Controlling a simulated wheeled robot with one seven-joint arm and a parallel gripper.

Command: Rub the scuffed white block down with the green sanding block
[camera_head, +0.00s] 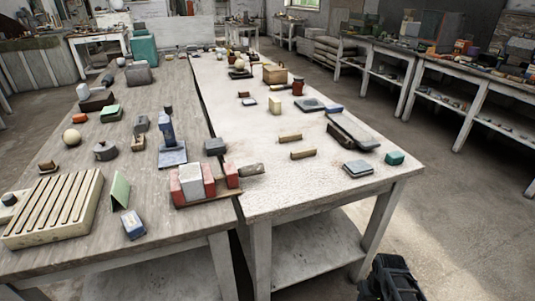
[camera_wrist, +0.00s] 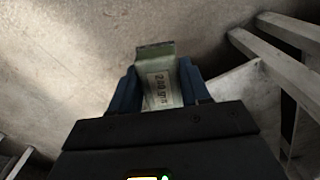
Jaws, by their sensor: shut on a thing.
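A white block (camera_head: 192,181) stands upright between red blocks (camera_head: 231,175) on a low wooden base at the near right corner of the left table. Its scuffs are too small to make out. In the wrist view, my gripper (camera_wrist: 159,82) has its two blue fingers closed on the sides of a pale green block with printed lettering, the sanding block (camera_wrist: 160,67). Its far end sticks out past the fingertips. The gripper is over bare floor, away from the white block. In the head view only a dark part of my arm shows at bottom right.
The right table (camera_head: 260,155) carries a dark tray (camera_head: 352,132), a small green block (camera_head: 395,158) and wooden bars. A narrow gap separates the tables.

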